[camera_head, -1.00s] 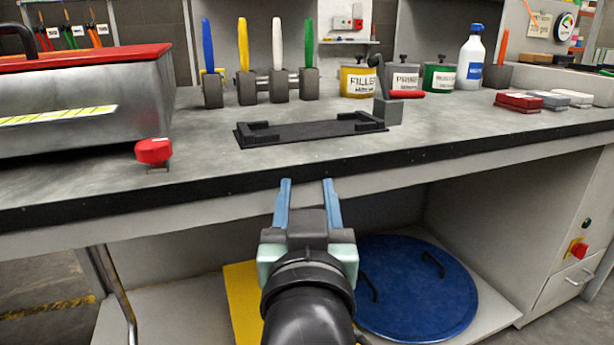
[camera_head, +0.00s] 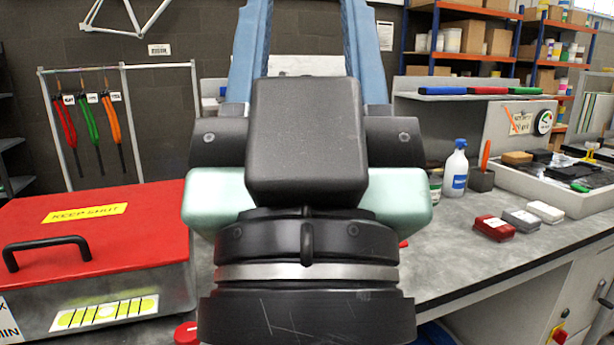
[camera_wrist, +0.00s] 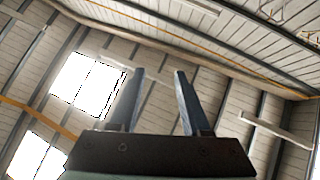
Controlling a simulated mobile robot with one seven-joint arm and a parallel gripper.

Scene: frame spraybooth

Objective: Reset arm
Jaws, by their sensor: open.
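My gripper (camera_head: 306,55) is raised high in the middle of the head view, close to the camera, with its blue fingers pointing up. The fingers are apart with nothing between them. In the wrist view my gripper (camera_wrist: 155,100) is also open and empty, against the ceiling and bright roof windows. My arm and gripper hide the middle of the workbench (camera_head: 455,255).
A box with a red lid (camera_head: 95,235) stands at the left of the bench. A white spray bottle (camera_head: 456,170), red block (camera_head: 494,228) and grey tray (camera_head: 590,200) are at the right. Hanging tools (camera_head: 88,130) and shelves stand behind.

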